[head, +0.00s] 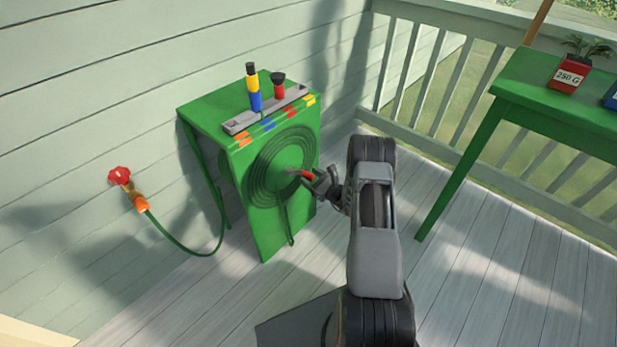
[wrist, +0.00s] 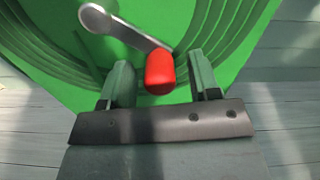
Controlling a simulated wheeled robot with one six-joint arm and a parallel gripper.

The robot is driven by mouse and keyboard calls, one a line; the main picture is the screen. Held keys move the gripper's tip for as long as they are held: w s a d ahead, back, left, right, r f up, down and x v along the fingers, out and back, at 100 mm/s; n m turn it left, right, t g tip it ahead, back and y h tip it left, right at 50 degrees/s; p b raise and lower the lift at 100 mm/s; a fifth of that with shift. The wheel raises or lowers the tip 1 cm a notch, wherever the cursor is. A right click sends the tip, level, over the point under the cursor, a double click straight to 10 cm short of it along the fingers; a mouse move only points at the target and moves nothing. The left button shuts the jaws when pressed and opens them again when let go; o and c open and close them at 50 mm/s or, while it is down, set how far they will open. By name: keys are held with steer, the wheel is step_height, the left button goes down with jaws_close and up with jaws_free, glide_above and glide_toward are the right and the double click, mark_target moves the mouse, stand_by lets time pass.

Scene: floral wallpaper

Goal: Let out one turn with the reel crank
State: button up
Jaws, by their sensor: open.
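The green reel box (head: 225,130) stands on the deck against the wall, with the round coiled reel (head: 262,170) on its front face. In the wrist view a grey crank arm (wrist: 128,30) runs from a hub at the upper left down to a red crank handle (wrist: 160,72). The red handle (head: 306,175) also shows small in the head view. My gripper (head: 318,180) is at the reel's front. In the wrist view its two fingers (wrist: 160,85) stand apart on either side of the red handle, with gaps visible. I cannot tell how deep the handle sits between them.
A green hose (head: 185,248) runs from a red wall tap (head: 119,175) to the box. A grey rack (head: 265,110) with coloured pieces sits on top. A green table (head: 510,90) with a red pot (head: 568,77) stands right. Deck between is clear.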

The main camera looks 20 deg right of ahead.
steer(key=shift+x, duration=1)
